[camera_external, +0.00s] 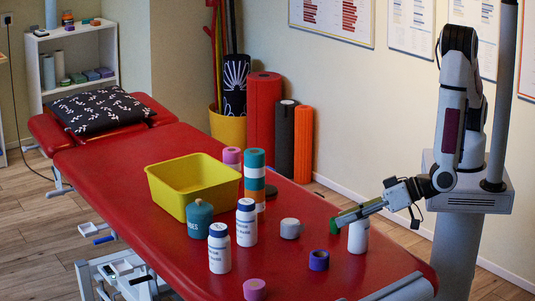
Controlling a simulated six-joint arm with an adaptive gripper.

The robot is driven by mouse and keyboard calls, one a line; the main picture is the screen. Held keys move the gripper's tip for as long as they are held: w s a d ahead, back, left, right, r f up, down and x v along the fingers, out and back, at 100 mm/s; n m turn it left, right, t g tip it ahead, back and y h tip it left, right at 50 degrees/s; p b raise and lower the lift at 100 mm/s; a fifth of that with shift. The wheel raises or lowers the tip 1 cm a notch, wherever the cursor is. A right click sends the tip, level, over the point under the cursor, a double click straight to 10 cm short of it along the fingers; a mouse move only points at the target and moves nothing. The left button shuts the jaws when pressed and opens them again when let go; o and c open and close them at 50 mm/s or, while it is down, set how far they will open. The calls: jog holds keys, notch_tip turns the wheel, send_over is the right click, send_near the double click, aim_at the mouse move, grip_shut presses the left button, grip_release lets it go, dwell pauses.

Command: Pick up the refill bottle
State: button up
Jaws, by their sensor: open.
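Two white bottles with dark blue caps and printed labels stand on the red treatment table, one nearer the front (219,250) and one just behind it (246,225). A teal bottle (200,220) stands to their left by the yellow bin. The labels are too small to read, so I cannot tell which is the refill bottle. A plain white cylinder (358,238) stands farther right, directly under my gripper. My gripper (346,217) is open and reaches left and down, with green at its tip. Whether it touches the white cylinder is unclear.
The red table (120,215) carries a yellow bin (180,196), a striped stack of rolls (254,172), a grey roll (291,228), a purple roll (319,260) and a pink roll (254,289). Foam rollers (304,145) stand by the wall. The table's middle left is clear.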

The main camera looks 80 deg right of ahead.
aim_at(359, 230)
jog(key=s+d+f+n+t+h, duration=0.1)
jog(key=s+d+f+t+h, duration=0.2)
jog(key=s+d, duration=0.7)
jog(key=shift+s+d+f+t, duration=0.35)
jog(key=shift+s+t, duration=0.1)
jog(key=shift+t, duration=0.65)
jog(key=shift+w, duration=1.3)
jog(key=shift+w, duration=0.1)
jog(key=shift+w+r, duration=0.15)
jog(key=shift+w, duration=2.4)
grip_shut()
